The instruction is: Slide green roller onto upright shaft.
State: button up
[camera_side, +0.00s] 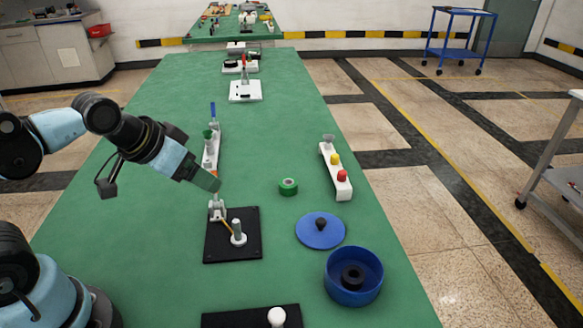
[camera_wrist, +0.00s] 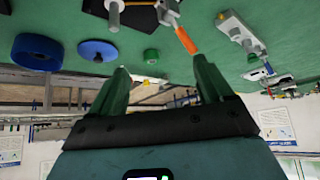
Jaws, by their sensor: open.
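The green roller (camera_side: 288,187) lies flat on the green table, right of my gripper, with a pale centre. It also shows in the wrist view (camera_wrist: 151,55), beyond the gap between my fingers and apart from them. The upright shaft (camera_side: 238,229) is a pale post with a round base, standing bare on a black plate (camera_side: 248,250). The shaft is at the top of the wrist view (camera_wrist: 114,14). My gripper (camera_side: 214,182) hangs above the table, left of the roller and behind the shaft. Its two green fingers (camera_wrist: 162,75) are apart and empty.
A blue disc with a black knob (camera_side: 320,231) and a blue bowl (camera_side: 353,275) lie right of the plate. A white clamp (camera_side: 216,209) with an orange handle is at the plate's back-left edge. A white button box (camera_side: 336,172) stands at the right edge. Table around the roller is clear.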

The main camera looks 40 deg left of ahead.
jog(key=m+g+h, duration=0.4)
jog(key=m, duration=0.6)
send_over(284, 182)
jog(key=s+a, duration=0.2)
jog(key=a, duration=0.1)
jog(key=f, duration=0.9)
jog(key=shift+d, duration=0.25)
jog(key=x, duration=0.4)
jog(key=shift+w+d, duration=0.4)
jog(key=shift+w+d+f, duration=0.1)
jog(key=shift+f, duration=0.35)
jog(key=c, duration=1.1)
jog(key=shift+r, duration=0.15)
jog(key=shift+c, duration=0.2)
